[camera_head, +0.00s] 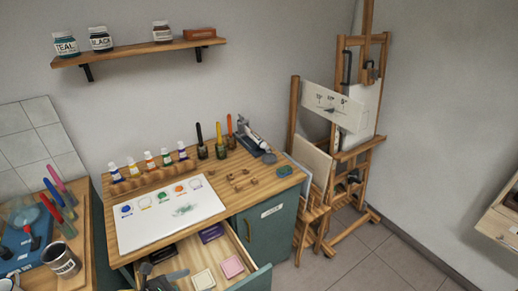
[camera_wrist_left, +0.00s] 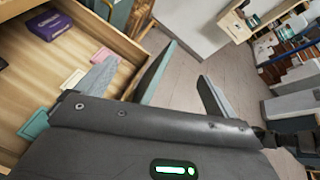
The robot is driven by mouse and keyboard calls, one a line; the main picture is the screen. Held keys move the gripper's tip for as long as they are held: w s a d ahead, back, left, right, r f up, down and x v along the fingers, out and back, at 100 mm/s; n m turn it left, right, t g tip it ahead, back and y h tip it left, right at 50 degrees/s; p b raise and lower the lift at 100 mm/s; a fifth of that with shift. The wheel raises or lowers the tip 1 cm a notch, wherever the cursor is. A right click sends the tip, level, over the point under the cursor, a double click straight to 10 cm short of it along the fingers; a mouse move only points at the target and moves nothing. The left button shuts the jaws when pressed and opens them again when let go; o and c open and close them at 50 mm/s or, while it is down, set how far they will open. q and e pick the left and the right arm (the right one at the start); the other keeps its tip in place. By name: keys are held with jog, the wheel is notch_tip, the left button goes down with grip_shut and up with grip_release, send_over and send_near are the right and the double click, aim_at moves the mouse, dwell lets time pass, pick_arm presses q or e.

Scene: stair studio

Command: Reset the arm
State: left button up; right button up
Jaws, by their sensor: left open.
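My left gripper (camera_wrist_left: 158,74) is open, its two fingers spread wide with nothing between them in the left wrist view. In the head view only part of this gripper (camera_head: 163,277) shows at the bottom edge, over the front left part of the open drawer (camera_head: 240,246). The drawer holds a purple box (camera_head: 212,233), a pink square (camera_head: 232,267) and a cream square (camera_head: 203,280). In the left wrist view the drawer (camera_wrist_left: 122,43) is at the left, close to one finger. My right gripper is not in view.
The wooden desk (camera_head: 262,206) carries a paint sheet (camera_head: 168,212), small bottles and brushes in jars. A side table at the left holds a cup (camera_head: 62,262). An easel (camera_head: 345,150) stands at the right.

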pick_arm(q)
jog(key=s+a+f+m+g+y, duration=0.1)
jog(key=s+a+m+g+y, duration=0.3)
jog(key=s+m, duration=0.85)
jog(key=s+a+m+g+y, duration=0.15)
jog(key=s+m+y, duration=0.45)
jog(key=m, duration=1.4)
notch_tip(320, 180, down, 35)
jog(key=b, duration=1.1)
jog(key=s+a+f+b, duration=0.1)
jog(key=s+f+b, duration=0.2)
jog(key=f, duration=0.6)
jog(key=s+a+f+g+b, duration=0.1)
jog(key=s+f+b, duration=0.2)
jog(key=s+f, duration=0.5)
jog(key=s+a+f+b, duration=0.2)
jog(key=s+f, duration=0.4)
jog(key=f, duration=0.4)
jog(key=shift+s+f+g+b, duration=0.15)
jog(key=shift+f+g+b, duration=0.2)
jog(key=shift+b, duration=0.45)
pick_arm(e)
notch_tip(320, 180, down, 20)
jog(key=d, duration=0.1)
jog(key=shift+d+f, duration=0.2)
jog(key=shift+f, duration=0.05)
